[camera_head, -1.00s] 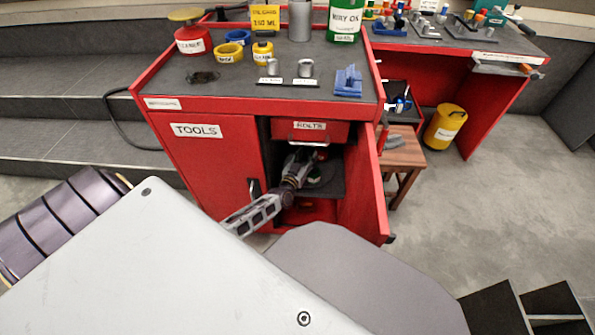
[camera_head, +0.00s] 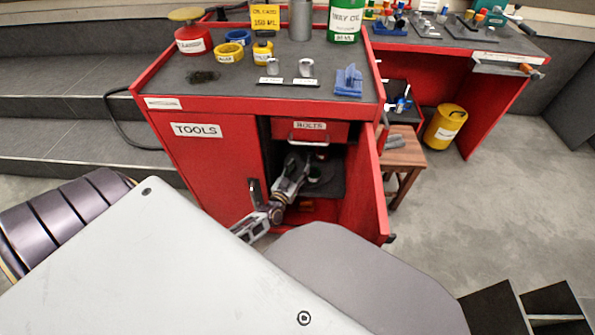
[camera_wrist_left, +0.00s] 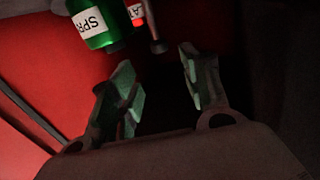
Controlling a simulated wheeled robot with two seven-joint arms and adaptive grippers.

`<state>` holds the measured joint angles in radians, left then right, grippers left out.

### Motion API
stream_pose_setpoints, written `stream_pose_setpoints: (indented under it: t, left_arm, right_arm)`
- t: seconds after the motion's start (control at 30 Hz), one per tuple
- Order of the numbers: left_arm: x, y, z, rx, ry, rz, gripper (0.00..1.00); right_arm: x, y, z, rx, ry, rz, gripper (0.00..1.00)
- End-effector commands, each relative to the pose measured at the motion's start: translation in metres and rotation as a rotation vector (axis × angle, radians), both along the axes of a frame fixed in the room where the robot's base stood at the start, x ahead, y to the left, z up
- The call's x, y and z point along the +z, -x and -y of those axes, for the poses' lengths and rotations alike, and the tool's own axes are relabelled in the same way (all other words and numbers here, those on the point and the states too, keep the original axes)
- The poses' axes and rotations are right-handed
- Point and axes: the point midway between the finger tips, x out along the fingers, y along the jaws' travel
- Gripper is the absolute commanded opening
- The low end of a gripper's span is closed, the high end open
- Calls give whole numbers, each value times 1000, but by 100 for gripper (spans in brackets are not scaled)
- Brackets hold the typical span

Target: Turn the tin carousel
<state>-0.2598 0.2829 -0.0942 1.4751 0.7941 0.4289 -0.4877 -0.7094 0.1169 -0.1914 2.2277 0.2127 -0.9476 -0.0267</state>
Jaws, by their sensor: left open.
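My left gripper (camera_head: 299,165) reaches into the open compartment of the red cabinet, below the BOLTS drawer. In the left wrist view its two green-padded fingers (camera_wrist_left: 158,70) stand apart with nothing between them. A green tin (camera_wrist_left: 98,24) with a white label starting "SPR" is just ahead of the left finger. Part of a red tin (camera_wrist_left: 137,14) with a white label shows beside it. In the head view the carousel's dark round plate (camera_head: 328,174) shows partly on the shelf behind my gripper. The rest is hidden or dark.
The cabinet's right door (camera_head: 368,185) stands open and its left TOOLS door (camera_head: 205,160) is shut. The BOLTS drawer (camera_head: 310,131) is above the opening. A wooden stool (camera_head: 402,155) stands right of the open door. Red cabinet wall is close around the gripper.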

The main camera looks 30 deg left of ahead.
Motion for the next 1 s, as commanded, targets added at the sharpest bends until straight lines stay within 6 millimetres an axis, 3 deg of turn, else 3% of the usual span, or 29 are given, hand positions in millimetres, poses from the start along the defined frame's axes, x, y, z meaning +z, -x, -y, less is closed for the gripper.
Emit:
stream_pose_setpoints:
  t: [0.63,0.77,1.0]
  left_arm:
    - [0,3,5,-15,-22,-8,47]
    - [1,0,17,-58,-92,-33,47]
    - [-3,-7,57,-203,-357,-120,47]
  right_arm:
    - [0,0,0,0,0,-1,40]
    - [1,0,0,1,2,-2,40]
    - [4,0,1,3,6,-5,40]
